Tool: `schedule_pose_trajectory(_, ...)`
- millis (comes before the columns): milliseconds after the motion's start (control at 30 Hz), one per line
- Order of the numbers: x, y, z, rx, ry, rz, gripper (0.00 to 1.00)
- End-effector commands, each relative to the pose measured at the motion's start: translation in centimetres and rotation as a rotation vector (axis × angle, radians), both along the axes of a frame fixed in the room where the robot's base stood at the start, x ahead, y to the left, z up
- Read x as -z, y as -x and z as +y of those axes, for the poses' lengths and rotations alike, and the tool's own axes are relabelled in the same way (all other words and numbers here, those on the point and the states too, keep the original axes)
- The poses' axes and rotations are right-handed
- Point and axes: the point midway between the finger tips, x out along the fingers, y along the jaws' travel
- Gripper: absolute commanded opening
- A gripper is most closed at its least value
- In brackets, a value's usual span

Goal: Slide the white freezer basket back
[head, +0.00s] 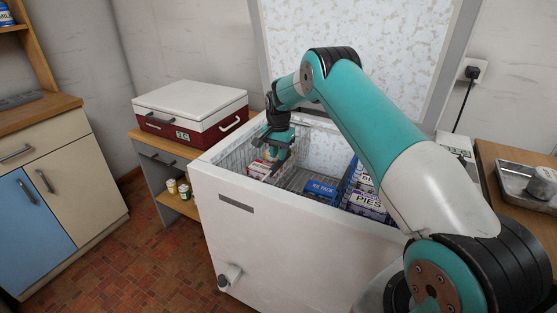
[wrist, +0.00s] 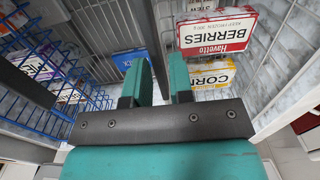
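The white freezer basket (wrist: 268,72) is a wire basket at the left side of the open chest freezer, holding a red-and-white berries box (wrist: 218,32) and a yellow-and-white corn box (wrist: 212,75). The berries box also shows in the head view (head: 258,169). My gripper (head: 277,170) points down into the freezer at the basket's right side. In the wrist view its two teal fingers (wrist: 160,62) stand apart with a narrow gap. A grey bar, seemingly the basket's rim, runs into that gap; I cannot tell whether the fingers touch it.
A blue wire basket (wrist: 22,52) with several boxes stands on the freezer's right. A blue ice pack box (head: 320,190) lies lower, between the baskets. The white freezer's front wall (head: 270,230) and raised lid (head: 345,30) bound the space. A red-and-white cooler (head: 190,110) stands left.

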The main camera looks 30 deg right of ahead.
Motion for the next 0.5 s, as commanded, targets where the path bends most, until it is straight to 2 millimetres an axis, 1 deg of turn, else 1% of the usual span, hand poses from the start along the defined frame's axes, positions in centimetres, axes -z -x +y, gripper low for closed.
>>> schedule_pose_trajectory(33,-1.3,-0.1,0.0,0.000,0.001,-0.004,0.21)
schedule_pose_trajectory(300,-8.4,-0.1,-0.1,0.000,0.002,-0.005,0.21)
schedule_pose_trajectory(400,-10.6,-0.1,-0.1,0.000,0.001,-0.005,0.21)
schedule_pose_trajectory(500,-12.4,0.0,-0.1,0.000,0.001,-0.005,0.21)
